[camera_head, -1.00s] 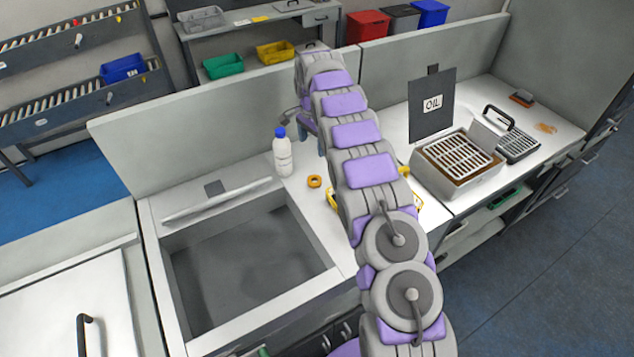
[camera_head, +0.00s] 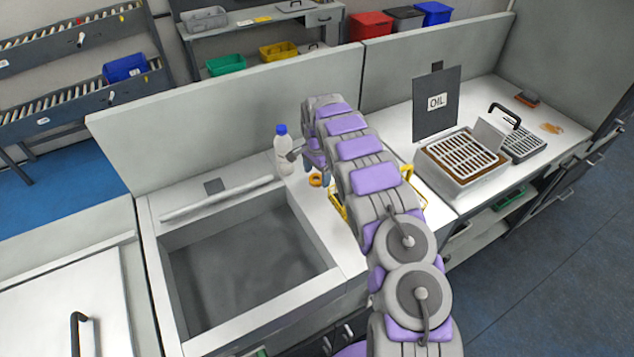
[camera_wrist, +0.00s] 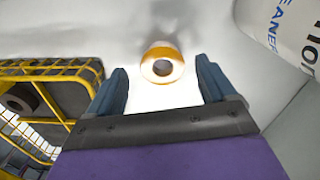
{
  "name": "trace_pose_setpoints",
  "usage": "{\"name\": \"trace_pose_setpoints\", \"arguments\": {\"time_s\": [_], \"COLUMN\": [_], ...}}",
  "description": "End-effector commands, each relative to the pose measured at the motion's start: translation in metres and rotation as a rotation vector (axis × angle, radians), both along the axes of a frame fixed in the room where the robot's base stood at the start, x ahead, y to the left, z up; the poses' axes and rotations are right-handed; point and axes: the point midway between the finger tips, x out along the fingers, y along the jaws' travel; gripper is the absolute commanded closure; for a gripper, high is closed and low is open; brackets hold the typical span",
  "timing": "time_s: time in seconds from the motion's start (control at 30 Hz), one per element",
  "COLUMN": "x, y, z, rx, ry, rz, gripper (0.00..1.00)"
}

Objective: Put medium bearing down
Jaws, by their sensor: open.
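An orange ring-shaped piece (camera_head: 315,180), likely the bearing, lies on the white counter. In the wrist view the ring (camera_wrist: 163,64) shows a pale face with a dark centre hole. My gripper (camera_head: 322,176) is open, with its fingers pointing down beside the ring. In the wrist view my gripper (camera_wrist: 160,72) has one finger on either side of the ring, with gaps on both sides. It holds nothing. A yellow wire basket (camera_head: 338,204) is partly hidden behind my arm; the wrist view shows a dark ring (camera_wrist: 22,99) inside it.
A white bottle with a blue cap (camera_head: 283,155) stands close to the gripper, left of it. A sunken grey basin (camera_head: 240,262) lies to the left. An oil station with a grated box (camera_head: 455,180) stands to the right. A back panel (camera_head: 230,110) borders the counter.

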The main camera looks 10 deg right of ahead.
Motion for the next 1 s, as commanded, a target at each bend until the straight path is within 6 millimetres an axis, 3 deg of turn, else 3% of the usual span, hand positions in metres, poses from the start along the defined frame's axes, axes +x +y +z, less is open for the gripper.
{"name": "trace_pose_setpoints", "arguments": {"time_s": [0.1,0.33,1.0], "x": [0.0001,0.0003,0.0004], "y": [0.0004,0.0004,0.0005], "z": [-0.0134,-0.0128,-0.0128], "rx": [0.000,0.000,0.000], "ry": [0.000,-0.002,-0.001], "rz": [0.000,0.000,0.001], "gripper": [0.16,0.17,0.81]}}
